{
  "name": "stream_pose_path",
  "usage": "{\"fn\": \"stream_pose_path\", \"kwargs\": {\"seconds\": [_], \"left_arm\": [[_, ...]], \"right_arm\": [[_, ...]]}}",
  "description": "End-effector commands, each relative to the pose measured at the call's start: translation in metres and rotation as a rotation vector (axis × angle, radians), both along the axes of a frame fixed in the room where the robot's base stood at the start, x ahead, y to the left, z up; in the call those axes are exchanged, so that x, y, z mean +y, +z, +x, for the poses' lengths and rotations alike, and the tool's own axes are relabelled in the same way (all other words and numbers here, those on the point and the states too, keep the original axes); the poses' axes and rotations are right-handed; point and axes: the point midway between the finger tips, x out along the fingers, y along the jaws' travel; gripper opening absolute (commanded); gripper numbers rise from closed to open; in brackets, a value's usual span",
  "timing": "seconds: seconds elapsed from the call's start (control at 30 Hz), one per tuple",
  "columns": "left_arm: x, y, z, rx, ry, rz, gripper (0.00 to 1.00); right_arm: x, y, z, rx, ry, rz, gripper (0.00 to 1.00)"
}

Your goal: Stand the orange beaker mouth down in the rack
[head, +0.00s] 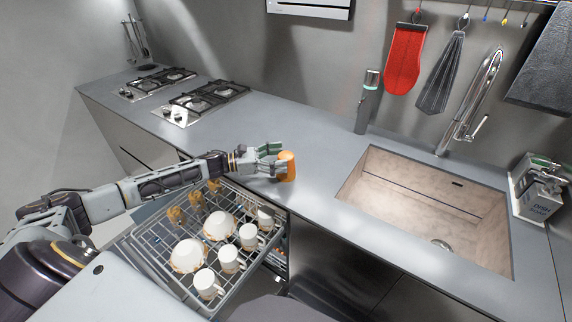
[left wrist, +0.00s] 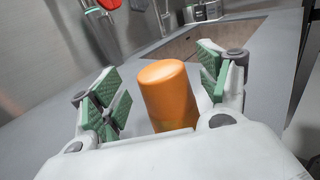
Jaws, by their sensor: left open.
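The orange beaker (head: 288,165) stands upright on the grey counter near its front edge, above the pulled-out rack. In the left wrist view the beaker (left wrist: 168,95) shows a smooth, lighter top face that looks closed, though I cannot be sure which end is the mouth. My left gripper (head: 275,161) is open at the beaker. In the left wrist view its green-padded fingers (left wrist: 160,92) are on either side of the beaker, with visible gaps. The wire rack (head: 152,262) is below and left, holding white cups and bowls. My right gripper is out of view.
Several white mugs (head: 229,258) fill the rack's right side, with white bowls (head: 188,254) in the middle and amber items at the back. A sink (head: 405,205) and tall faucet (head: 470,105) are to the right. The counter behind the beaker is clear up to the hobs (head: 208,97).

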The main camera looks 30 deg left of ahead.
Motion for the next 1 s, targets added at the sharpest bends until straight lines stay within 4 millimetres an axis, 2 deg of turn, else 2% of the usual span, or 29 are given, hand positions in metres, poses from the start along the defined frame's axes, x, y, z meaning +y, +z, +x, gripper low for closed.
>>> {"fn": "stream_pose_path", "kwargs": {"seconds": [0.37,0.97,1.0], "left_arm": [[-0.018,0.003,0.014,-0.001,0.001,0.000,0.76],[-0.021,0.001,0.016,0.000,0.000,0.000,0.76],[-0.021,0.001,0.016,0.000,0.000,0.000,0.72]], "right_arm": [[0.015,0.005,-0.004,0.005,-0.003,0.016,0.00],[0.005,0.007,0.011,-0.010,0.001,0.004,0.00],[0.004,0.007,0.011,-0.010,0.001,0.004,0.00]]}}
